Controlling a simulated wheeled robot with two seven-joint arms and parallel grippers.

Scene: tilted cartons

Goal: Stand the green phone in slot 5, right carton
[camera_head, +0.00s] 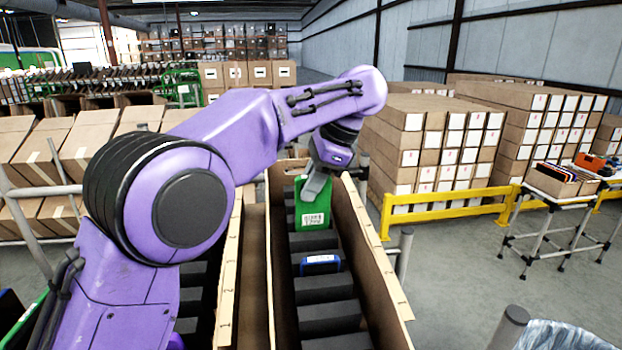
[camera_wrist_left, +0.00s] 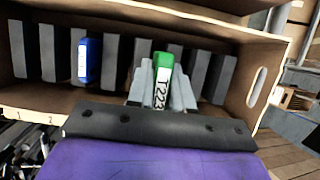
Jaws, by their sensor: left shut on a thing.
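The green phone (camera_head: 313,205) is upright with a white label facing the head camera. My left gripper (camera_head: 317,180) is shut on its upper part. In the left wrist view the green phone (camera_wrist_left: 163,72), with its label reading T223, sits between the gripper fingers (camera_wrist_left: 160,92). It is over the dark dividers of the right carton (camera_head: 375,255), towards the end with the hand hole. I cannot tell whether its lower edge is between two dividers. A blue phone (camera_head: 320,264) stands in a nearer slot and also shows in the left wrist view (camera_wrist_left: 84,60). My right gripper is not in view.
Another carton (camera_head: 228,270) with dark dividers stands close to the left, partly behind my arm. The right carton's long walls rise close on both sides of the gripper. A yellow rail (camera_head: 450,205) and a small table (camera_head: 552,188) stand to the right.

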